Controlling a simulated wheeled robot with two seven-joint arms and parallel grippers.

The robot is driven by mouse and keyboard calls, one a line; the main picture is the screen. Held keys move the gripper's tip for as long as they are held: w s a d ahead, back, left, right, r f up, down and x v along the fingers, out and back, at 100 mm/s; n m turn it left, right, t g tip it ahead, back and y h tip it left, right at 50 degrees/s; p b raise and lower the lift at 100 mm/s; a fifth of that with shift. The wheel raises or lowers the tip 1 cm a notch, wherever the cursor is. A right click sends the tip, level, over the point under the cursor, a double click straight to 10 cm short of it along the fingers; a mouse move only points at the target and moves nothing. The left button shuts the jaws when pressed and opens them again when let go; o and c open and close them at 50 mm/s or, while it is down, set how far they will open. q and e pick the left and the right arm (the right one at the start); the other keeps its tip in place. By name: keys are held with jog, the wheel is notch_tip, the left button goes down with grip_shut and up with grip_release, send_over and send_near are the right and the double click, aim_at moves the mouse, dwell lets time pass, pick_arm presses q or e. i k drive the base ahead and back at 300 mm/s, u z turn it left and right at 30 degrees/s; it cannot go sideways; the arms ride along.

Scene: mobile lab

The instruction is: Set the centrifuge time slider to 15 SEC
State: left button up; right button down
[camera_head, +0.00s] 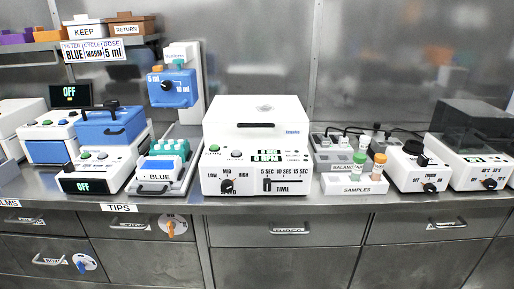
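The centrifuge (257,125) is a white box with a closed lid, standing on the bench in the middle of the head view. On the right of its front panel is the TIME slider (267,185), with a dark handle at the left end of its track, under the 5 SEC mark. The 10 SEC and 15 SEC marks follow to the right. A small display (267,156) shows green text, the lower line reading 0 RPM. Neither of my grippers is in view.
A dark speed knob (227,186) sits left of the slider on the same panel. A samples rack (354,184) with capped tubes stands close to the right, and a tray with a green-topped rack (163,160) to the left. The bench's front edge (290,205) runs just below the centrifuge.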

aim_at(267, 182)
jog(key=z, duration=0.15)
jog(key=k, duration=0.85)
jog(key=u, duration=1)
jog(key=i, duration=1.25)
jog(key=z, duration=0.4)
